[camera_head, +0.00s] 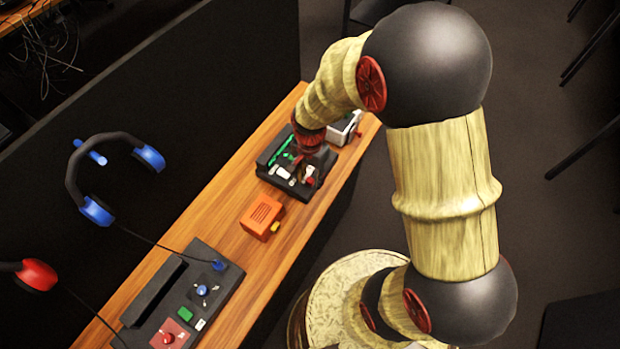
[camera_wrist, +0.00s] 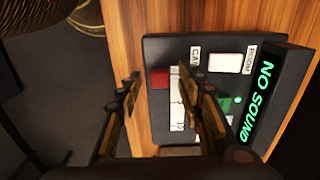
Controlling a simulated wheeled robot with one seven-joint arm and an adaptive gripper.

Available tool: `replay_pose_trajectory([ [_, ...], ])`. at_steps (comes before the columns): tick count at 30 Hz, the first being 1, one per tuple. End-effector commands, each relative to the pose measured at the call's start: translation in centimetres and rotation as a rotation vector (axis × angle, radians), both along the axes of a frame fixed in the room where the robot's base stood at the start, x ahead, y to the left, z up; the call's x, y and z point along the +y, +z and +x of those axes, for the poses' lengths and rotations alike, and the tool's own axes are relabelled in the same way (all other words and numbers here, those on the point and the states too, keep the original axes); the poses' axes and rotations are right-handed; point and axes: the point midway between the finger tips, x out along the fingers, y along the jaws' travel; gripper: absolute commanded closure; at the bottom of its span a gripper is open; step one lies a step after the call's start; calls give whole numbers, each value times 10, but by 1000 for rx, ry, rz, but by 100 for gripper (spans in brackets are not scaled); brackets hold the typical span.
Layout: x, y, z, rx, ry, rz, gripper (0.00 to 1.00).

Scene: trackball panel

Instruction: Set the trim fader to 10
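The fader's setting is unreadable.
White labels (camera_wrist: 232,62) and a green light (camera_wrist: 238,99) are on the panel. An orange box (camera_head: 262,215) and another control panel (camera_head: 205,275) stand nearer along the bench. A white-and-dark box (camera_head: 345,128) stands beyond. Headphones hang on the dark partition at left.

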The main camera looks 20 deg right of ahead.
Motion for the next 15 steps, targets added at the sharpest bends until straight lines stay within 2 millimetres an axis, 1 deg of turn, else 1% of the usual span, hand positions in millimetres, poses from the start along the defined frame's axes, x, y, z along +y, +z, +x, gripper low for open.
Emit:
replay_pose_trajectory([
  [9,0,-2,0,-1,0,1,63],
  [15,0,-2,0,0,0,0,74],
])
